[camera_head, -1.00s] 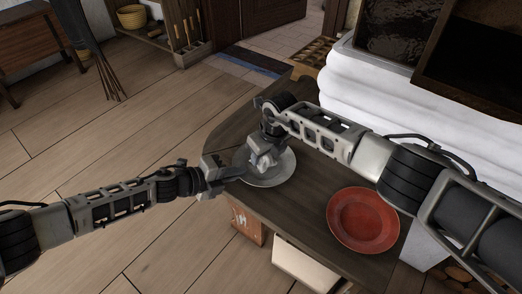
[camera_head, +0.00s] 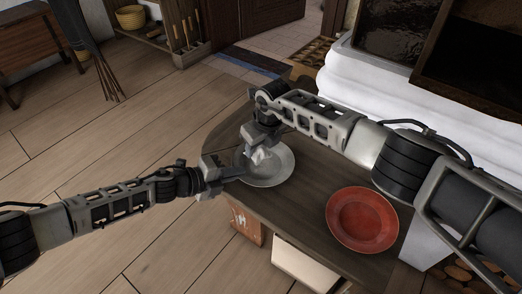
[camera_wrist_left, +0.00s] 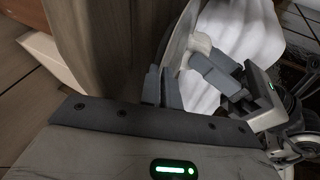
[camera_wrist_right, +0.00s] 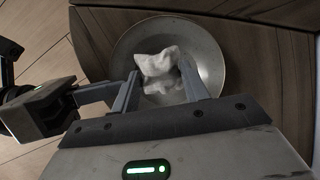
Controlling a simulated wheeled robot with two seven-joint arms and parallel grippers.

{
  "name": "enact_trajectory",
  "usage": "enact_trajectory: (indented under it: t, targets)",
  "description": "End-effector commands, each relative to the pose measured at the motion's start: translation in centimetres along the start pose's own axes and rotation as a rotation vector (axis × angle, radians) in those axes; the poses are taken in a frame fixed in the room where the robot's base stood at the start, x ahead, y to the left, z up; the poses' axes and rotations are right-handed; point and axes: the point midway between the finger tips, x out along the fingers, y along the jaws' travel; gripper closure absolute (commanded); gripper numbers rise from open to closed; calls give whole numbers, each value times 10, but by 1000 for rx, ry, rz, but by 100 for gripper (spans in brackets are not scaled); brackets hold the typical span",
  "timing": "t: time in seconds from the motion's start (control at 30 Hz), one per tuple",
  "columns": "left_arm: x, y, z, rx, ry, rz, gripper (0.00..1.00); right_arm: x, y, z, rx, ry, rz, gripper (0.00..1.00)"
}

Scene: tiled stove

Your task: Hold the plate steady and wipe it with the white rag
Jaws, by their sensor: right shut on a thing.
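The pale grey metal plate (camera_head: 278,175) lies on the dark wooden bench; it also shows in the right wrist view (camera_wrist_right: 212,55) and nearly edge-on in the left wrist view (camera_wrist_left: 182,30). My left gripper (camera_head: 236,176) is at the plate's left rim, its fingers (camera_wrist_left: 161,88) close together around the rim. My right gripper (camera_head: 258,150) is over the plate, shut on the crumpled white rag (camera_wrist_right: 160,65). The rag (camera_head: 259,156) is on or just above the plate's surface; part of it is hidden between the fingers.
My two grippers are close together at the plate. The wooden floor at left is open.

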Motion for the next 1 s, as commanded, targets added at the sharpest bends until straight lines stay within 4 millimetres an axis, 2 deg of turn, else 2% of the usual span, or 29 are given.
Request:
enact_trajectory:
  t: [0.6, 1.0]
  targets:
    - [0, -1, 0, 0, 1, -2, 100, -51, 0, 14, -1, -1, -2, 73]
    - [0, -1, 0, 0, 1, -2, 100, -54, 0, 15, -1, 1, -1, 73]
